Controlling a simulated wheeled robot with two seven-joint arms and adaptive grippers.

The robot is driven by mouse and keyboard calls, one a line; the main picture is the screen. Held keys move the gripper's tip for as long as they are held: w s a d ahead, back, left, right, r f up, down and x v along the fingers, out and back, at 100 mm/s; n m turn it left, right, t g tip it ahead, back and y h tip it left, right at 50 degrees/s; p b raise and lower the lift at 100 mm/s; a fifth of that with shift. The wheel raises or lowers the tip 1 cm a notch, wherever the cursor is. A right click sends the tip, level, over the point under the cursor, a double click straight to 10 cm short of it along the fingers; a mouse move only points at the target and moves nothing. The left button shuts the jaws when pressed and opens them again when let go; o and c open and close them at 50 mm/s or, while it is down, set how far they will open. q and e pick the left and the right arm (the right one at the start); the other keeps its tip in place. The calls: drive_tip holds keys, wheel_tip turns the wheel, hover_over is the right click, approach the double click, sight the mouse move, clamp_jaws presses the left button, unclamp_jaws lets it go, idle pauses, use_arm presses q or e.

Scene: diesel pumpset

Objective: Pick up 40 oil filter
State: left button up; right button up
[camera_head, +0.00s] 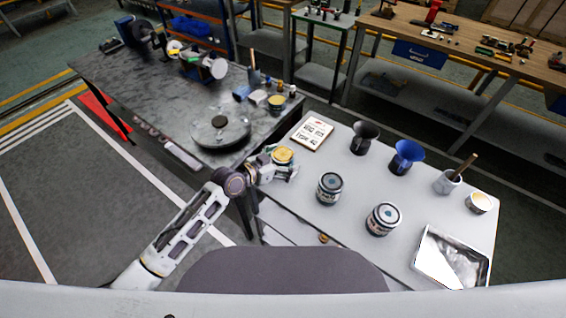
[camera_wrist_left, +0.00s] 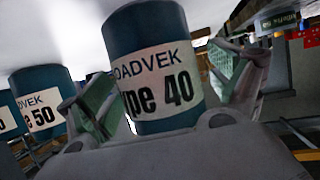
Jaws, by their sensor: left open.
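The 40 oil filter (camera_wrist_left: 155,70), a teal can with a white label reading "40", stands between the two fingers of my left gripper (camera_wrist_left: 165,88) in the left wrist view. The fingers are open, one on each side, with a gap showing at the right one. In the head view my left gripper (camera_head: 280,165) is around a can with a yellowish top (camera_head: 283,155) at the white table's left edge. It appears to be the same filter. My right gripper is not in view.
A "50" filter (camera_wrist_left: 40,100) stands beside it. On the white table (camera_head: 300,205) are two cans (camera_head: 330,187) (camera_head: 383,217), a printed card (camera_head: 312,133), black and blue funnels (camera_head: 364,137) (camera_head: 405,156), a cup (camera_head: 447,182) and a metal tray (camera_head: 430,235). A dark workbench (camera_head: 150,90) adjoins.

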use_arm(q)
drive_tip(key=shift+c, duration=0.3)
drive_tip(key=shift+r, duration=0.1)
drive_tip(key=c, duration=1.4)
drive_tip(key=shift+r, duration=5)
